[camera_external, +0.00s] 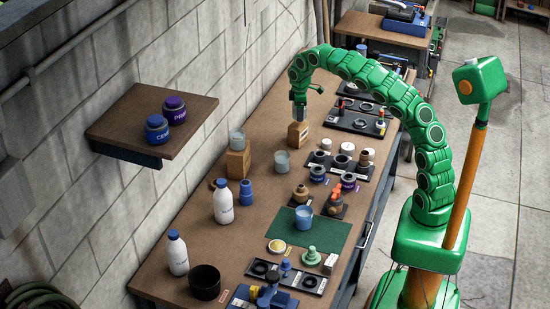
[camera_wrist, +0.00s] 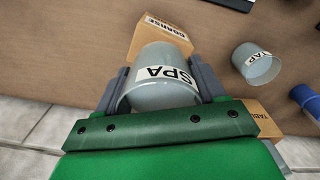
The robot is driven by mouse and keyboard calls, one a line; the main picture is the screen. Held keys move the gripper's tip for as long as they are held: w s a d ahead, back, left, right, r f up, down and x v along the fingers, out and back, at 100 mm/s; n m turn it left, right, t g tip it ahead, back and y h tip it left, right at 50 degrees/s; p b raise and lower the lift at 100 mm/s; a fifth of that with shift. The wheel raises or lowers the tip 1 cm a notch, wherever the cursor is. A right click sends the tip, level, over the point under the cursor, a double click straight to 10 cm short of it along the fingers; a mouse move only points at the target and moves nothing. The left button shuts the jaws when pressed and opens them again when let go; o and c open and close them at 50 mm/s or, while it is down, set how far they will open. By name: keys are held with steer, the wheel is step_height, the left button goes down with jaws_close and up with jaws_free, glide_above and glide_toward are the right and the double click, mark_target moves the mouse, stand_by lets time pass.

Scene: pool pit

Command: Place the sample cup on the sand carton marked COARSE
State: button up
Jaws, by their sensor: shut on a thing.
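My gripper (camera_external: 299,106) is shut on a pale grey, translucent cup (camera_wrist: 160,80) labelled SPA, which lies between the two grey fingers in the wrist view. In the external view the held cup looks small and grey, directly over a tan carton (camera_external: 297,135). The wrist view shows this carton (camera_wrist: 150,35) marked COARSE just beyond the cup. I cannot tell whether the cup touches the carton. A similar cup labelled TAP (camera_wrist: 258,65) stands on the bench; it also shows in the external view (camera_external: 282,161).
Another carton (camera_external: 238,161) near the wall bears a grey cup (camera_external: 237,140). A blue container (camera_external: 247,190), white bottles (camera_external: 223,203) and a blue cup (camera_external: 303,217) on a green mat (camera_external: 335,232) stand nearer. Dark trays (camera_external: 355,122) lie to the right. Bare bench lies left of the COARSE carton.

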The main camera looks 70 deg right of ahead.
steer(key=shift+w+f, duration=0.15)
steer(key=shift+f, duration=1.65)
steer(key=o, duration=1.2)
steer(key=shift+f, duration=0.15)
steer(key=shift+c, duration=0.2)
step_height(320, 180, up, 12)
steer(key=shift+r, duration=0.2)
